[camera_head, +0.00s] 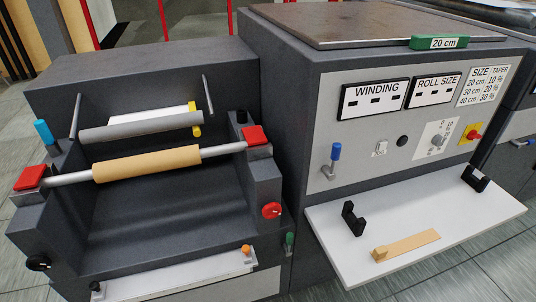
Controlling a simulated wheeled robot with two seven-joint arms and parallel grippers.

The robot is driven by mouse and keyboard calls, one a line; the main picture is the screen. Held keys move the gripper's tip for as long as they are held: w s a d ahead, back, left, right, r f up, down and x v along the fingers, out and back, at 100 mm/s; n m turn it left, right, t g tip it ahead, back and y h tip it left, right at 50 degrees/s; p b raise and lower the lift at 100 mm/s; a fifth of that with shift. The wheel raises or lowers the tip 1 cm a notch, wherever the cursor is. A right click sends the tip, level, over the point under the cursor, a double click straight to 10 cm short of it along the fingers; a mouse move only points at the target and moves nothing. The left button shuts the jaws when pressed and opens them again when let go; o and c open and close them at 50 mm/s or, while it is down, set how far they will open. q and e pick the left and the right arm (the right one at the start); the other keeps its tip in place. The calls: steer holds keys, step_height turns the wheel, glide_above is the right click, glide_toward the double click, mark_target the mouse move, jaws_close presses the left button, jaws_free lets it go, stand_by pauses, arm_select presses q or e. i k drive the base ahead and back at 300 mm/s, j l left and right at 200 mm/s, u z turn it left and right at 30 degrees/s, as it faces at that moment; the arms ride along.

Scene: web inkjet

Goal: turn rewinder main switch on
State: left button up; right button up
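The rewinder's grey control panel (345,125) fills the right half of the view. A red rotary knob on a yellow plate (471,133), which looks like the main switch, sits at the panel's right end. Its exact turn position is too small to read. To its left are a dial on a white plate (437,140), a round black button (402,141), a small white switch (381,148) and a blue-topped lever (335,155). Neither of my grippers is in view, and nothing covers the panel.
A white shelf (430,215) juts out below the panel, carrying two black brackets and a tan wooden piece (405,246). A green "20 cm" block (440,42) lies on the cabinet top. At left, a tan roll (147,163) lies on a shaft between red clamps.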

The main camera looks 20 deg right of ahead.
mark_target(473, 135)
steer(key=z, duration=1.85)
